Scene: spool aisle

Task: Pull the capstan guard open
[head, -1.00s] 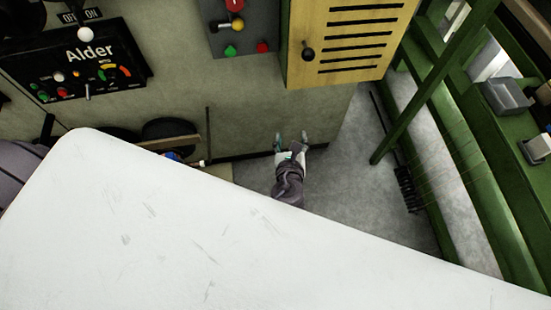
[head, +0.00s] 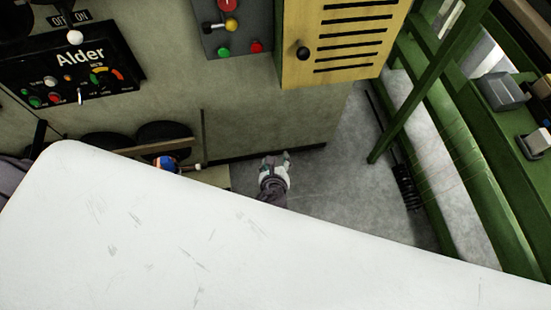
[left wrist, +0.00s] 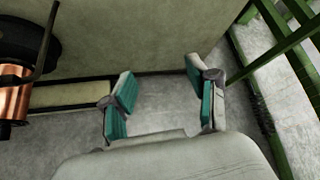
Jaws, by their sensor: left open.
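The guard looks to be the yellow slotted panel (head: 345,40) at the top of the head view, on the front of the grey-beige machine. Its round black knob (head: 303,54) is near its lower left corner. No open gap shows along its visible edges. My left gripper (head: 276,158) is low in front of the machine's base, well below the knob and apart from it. In the left wrist view its teal-padded fingers (left wrist: 163,92) are spread and empty over the floor. The guard is not in that view. My right gripper is not in view.
A control panel marked Alder (head: 75,65) and a grey button plate (head: 228,28) are left of the guard. A copper spool (left wrist: 14,95) is at the left in the wrist view. A green frame (head: 430,100) stands at right. Grey floor (head: 335,190) between is clear.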

